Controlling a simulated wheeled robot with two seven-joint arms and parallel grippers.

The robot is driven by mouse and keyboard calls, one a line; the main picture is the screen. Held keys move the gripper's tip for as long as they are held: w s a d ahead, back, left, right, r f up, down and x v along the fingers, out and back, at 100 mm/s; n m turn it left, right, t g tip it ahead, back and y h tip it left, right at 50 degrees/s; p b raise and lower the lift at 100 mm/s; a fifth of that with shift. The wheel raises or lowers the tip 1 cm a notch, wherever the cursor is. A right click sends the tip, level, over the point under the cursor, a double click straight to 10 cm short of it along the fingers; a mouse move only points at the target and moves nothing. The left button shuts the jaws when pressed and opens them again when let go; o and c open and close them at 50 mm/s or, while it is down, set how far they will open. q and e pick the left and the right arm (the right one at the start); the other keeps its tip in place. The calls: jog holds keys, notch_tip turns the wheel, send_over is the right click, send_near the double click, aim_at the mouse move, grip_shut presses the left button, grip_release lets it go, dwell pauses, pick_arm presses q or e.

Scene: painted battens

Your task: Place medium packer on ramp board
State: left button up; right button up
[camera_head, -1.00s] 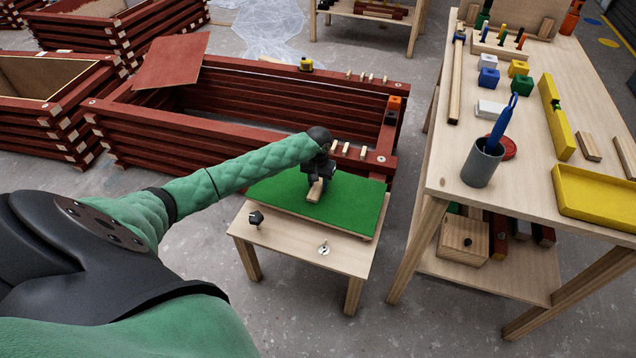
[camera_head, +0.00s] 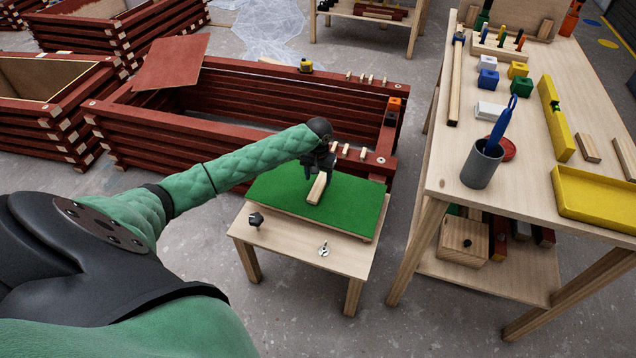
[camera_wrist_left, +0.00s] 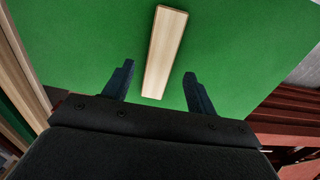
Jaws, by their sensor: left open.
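A pale wooden packer (camera_head: 317,189) lies on the green-topped ramp board (camera_head: 270,189), which rests on a small low wooden table. In the left wrist view the packer (camera_wrist_left: 164,52) lies flat on the green surface (camera_wrist_left: 90,45), with its near end between the fingertips and its length pointing away. My left gripper (camera_head: 314,172) is just behind the packer in the head view. In the left wrist view the left gripper (camera_wrist_left: 158,85) is open, with a gap between each finger and the packer. My right gripper is not in view.
A black knob (camera_head: 256,218) and a small metal fitting (camera_head: 323,249) sit on the small table's bare front (camera_head: 300,240). Red batten frames (camera_head: 240,130) stand behind. A workbench (camera_head: 450,170) with a grey cup (camera_head: 482,165) and yellow tray (camera_head: 596,200) is on the right.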

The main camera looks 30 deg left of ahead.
aim_at(318, 187)
pick_arm(q)
notch_tip(318, 187, up, 8)
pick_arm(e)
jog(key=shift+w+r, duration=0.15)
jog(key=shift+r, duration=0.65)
